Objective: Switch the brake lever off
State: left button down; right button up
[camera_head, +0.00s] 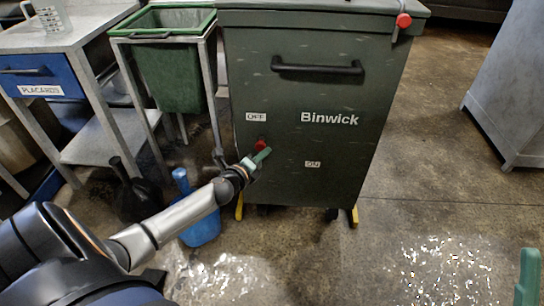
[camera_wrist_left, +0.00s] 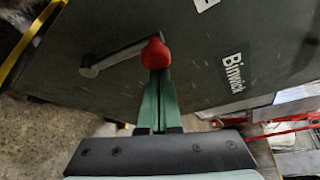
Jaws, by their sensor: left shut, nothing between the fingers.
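The green Binwick compactor (camera_head: 335,185) stands in the middle of the head view. The brake lever's red knob (camera_head: 261,145) is on its front, just below the OFF label (camera_head: 256,117). The ON label (camera_head: 312,164) is lower and to the right. In the left wrist view the lever's grey arm (camera_wrist_left: 118,56) runs to the red knob (camera_wrist_left: 155,53). My left gripper (camera_head: 262,155) is shut and empty, its green fingertips (camera_wrist_left: 156,76) at the knob; whether they touch it is unclear. A green tip at the lower right edge seems to be my right gripper (camera_head: 528,275), mostly out of frame.
A green bin (camera_head: 180,75) in a metal frame and a table with a blue PLACARDS drawer (camera_head: 40,85) stand left. A blue dustpan-like object (camera_head: 200,228) and a black one (camera_head: 140,198) are on the floor. A grey cabinet (camera_head: 515,100) stands right. Floor between is open.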

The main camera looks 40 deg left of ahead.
pick_arm(q)
jog(key=shift+s+a+r, duration=0.2)
jog(key=shift+s+a, duration=0.25)
jog(key=shift+a, duration=0.3)
pick_arm(e)
jog(key=shift+s+r, duration=0.1)
jog(key=shift+r, duration=0.3)
jog(key=shift+d, duration=0.1)
